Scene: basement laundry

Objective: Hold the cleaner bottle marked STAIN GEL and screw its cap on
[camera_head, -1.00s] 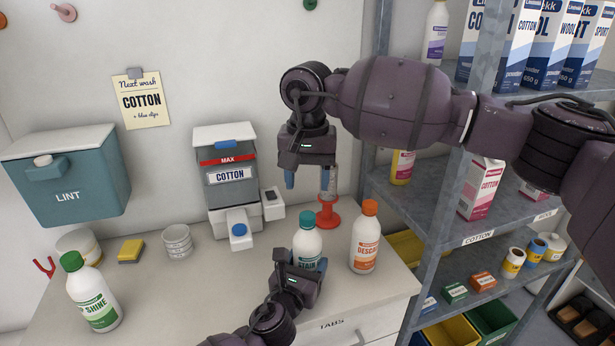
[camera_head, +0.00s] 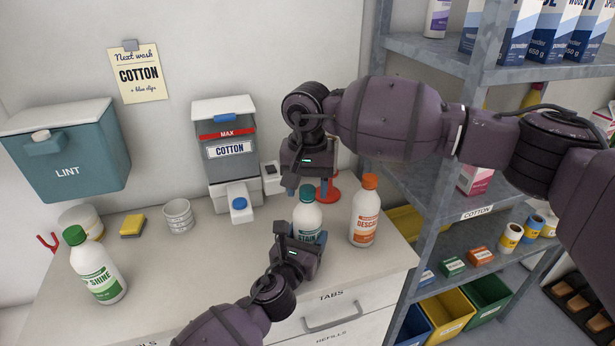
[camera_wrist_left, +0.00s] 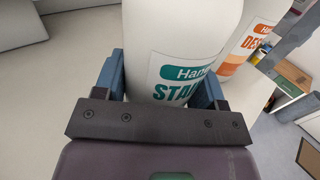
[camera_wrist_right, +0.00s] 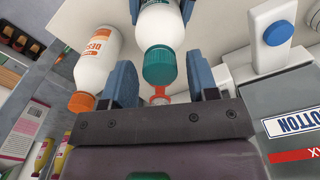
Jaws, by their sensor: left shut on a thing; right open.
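The STAIN GEL bottle (camera_head: 307,217) is white with a teal cap (camera_head: 307,192) and stands upright on the counter. Its label shows partly in the left wrist view (camera_wrist_left: 180,75). My left gripper (camera_head: 298,238) is shut on the bottle's body from the front. My right gripper (camera_head: 307,190) points down from above, open, with its fingers at either side of the teal cap. In the right wrist view the cap (camera_wrist_right: 160,66) lies between the open blue fingers, apart from them. The cap sits on the bottle's top; I cannot tell how tightly.
An orange-capped bottle (camera_head: 365,212) stands close at the right. A red stand (camera_head: 329,188) is behind. A metal shelf (camera_head: 436,140) stands at the right.

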